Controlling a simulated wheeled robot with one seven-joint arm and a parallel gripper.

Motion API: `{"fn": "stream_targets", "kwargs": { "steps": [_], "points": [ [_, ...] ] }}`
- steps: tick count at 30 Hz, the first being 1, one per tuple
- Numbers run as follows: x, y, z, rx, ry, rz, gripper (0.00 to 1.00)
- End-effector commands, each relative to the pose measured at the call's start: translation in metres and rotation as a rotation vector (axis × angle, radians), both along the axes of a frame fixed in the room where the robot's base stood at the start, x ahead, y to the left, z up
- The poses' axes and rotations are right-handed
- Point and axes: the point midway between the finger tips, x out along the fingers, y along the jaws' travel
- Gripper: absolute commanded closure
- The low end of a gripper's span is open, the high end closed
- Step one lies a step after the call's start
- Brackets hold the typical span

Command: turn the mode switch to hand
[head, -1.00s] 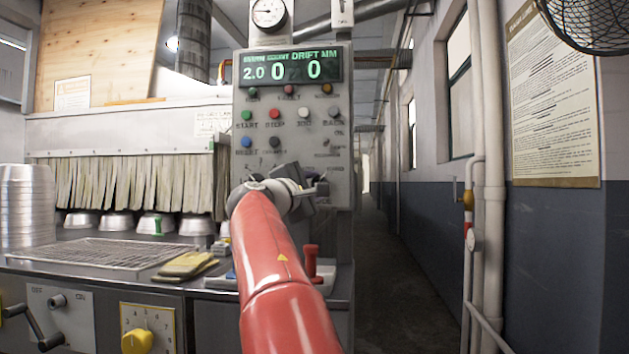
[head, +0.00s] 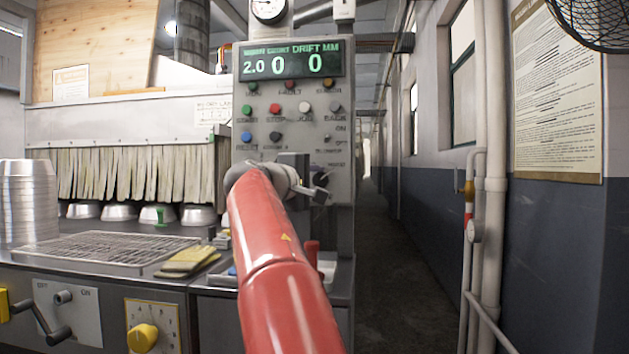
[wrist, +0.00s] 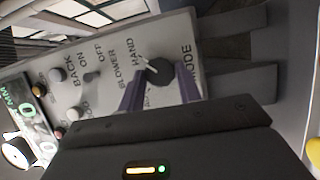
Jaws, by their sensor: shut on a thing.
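The mode switch (wrist: 161,71) is a dark round knob on the grey control panel (wrist: 100,72), beside the words MODE and HAND. In the wrist view its white pointer line slants up and left, towards the end of the word HAND. My gripper (wrist: 161,84) is shut on the knob, with one purple finger on each side of it. In the head view my gripper (head: 318,186) is at the lower right of the panel, and my wrist and gripper hide part of the switch and its labels.
Several coloured push buttons (head: 274,109) and a small blower toggle (wrist: 91,77) sit close by on the panel. A lit display (head: 291,65) is above. A metal counter with stacked pans (head: 27,203) is at left. The aisle at right is clear.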

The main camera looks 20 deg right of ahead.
Motion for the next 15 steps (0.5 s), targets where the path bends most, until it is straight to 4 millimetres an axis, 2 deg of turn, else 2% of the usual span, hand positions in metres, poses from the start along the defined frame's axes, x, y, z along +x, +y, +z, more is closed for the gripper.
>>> {"fn": "stream_targets", "kwargs": {
  "steps": [7, 8, 12, 15],
  "points": [
    [0.0, -0.0005, -0.0008, 0.002, 0.001, -0.001, 0.89],
    [0.0, -0.0005, -0.0008, 0.002, 0.001, -0.001, 0.62],
    [0.0, -0.0004, -0.0006, 0.001, 0.001, -0.001, 0.45],
    [-0.0001, -0.0003, -0.0005, 0.0, 0.001, -0.001, 0.45]
  ]
}}
